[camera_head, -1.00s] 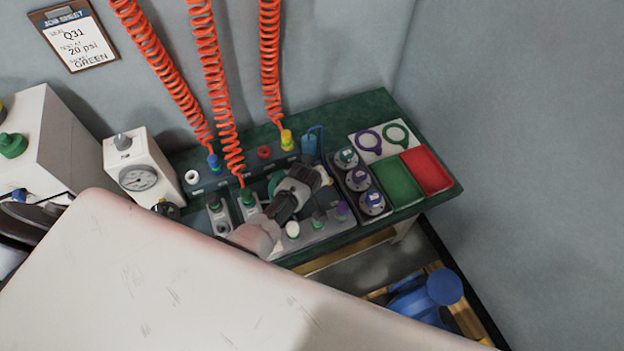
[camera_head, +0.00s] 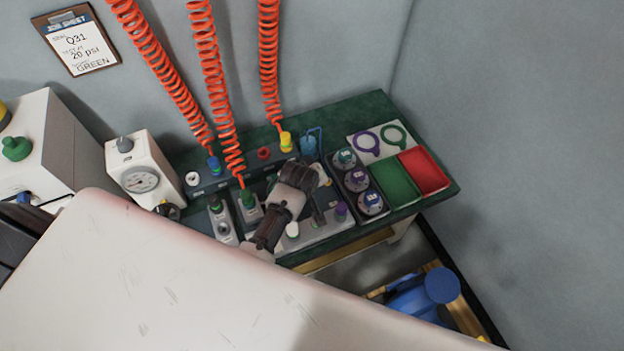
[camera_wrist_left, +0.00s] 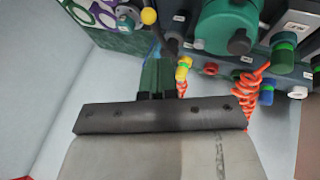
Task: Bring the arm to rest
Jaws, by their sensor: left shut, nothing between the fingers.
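My left arm's wrist (camera_head: 290,195) is over the front middle of the green bench (camera_head: 362,108) in the head view, and it covers part of the fixtures below. Its fingertips cannot be made out there. In the left wrist view my left gripper (camera_wrist_left: 157,80) shows dark green fingers close together, with nothing between them. A green rounded vessel (camera_wrist_left: 228,22) and a yellow hose connector (camera_wrist_left: 183,68) lie beyond the fingers. I cannot tell the exact gap to them. My right gripper is not in view.
Orange coiled hoses (camera_head: 215,80) hang to the bench. A gauge box (camera_head: 140,172) stands left; three round parts (camera_head: 357,180), a green tray (camera_head: 396,184) and a red tray (camera_head: 425,170) sit right. A blue object (camera_head: 425,295) is below the bench. Bare wall is at right.

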